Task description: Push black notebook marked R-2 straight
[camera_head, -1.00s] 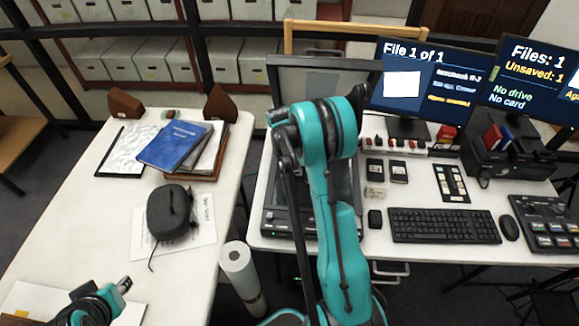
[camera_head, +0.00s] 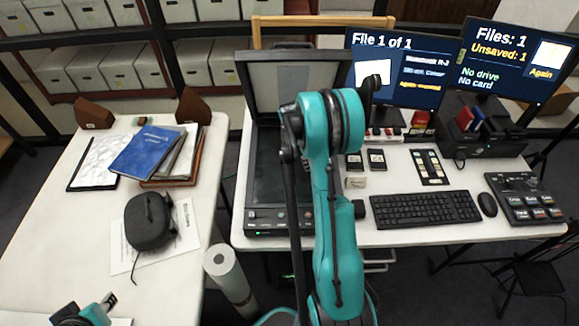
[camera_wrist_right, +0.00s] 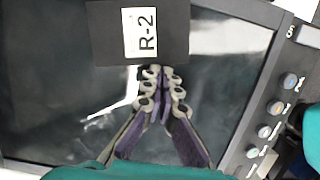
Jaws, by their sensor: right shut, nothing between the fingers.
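The black notebook marked R-2 (camera_wrist_right: 188,32) lies on the dark scanner glass (camera_wrist_right: 50,100) at the top of the right wrist view. Its white label reads R-2, turned sideways. My right gripper (camera_wrist_right: 163,74) is shut and empty, its fingertips at the notebook's lower edge; I cannot tell whether they touch. In the head view my right arm stands over the scanner (camera_head: 262,160) and hides the notebook and the right fingertips. My left gripper (camera_head: 106,301) is at the bottom left over the other table; its finger opening is unclear.
The scanner's raised lid (camera_head: 290,80) stands behind the glass. A keyboard (camera_head: 425,208), mouse (camera_head: 487,204) and two monitors are to the right. The left table holds a blue book (camera_head: 148,150) and a dark case (camera_head: 149,220). A paper roll (camera_head: 230,275) stands between the tables.

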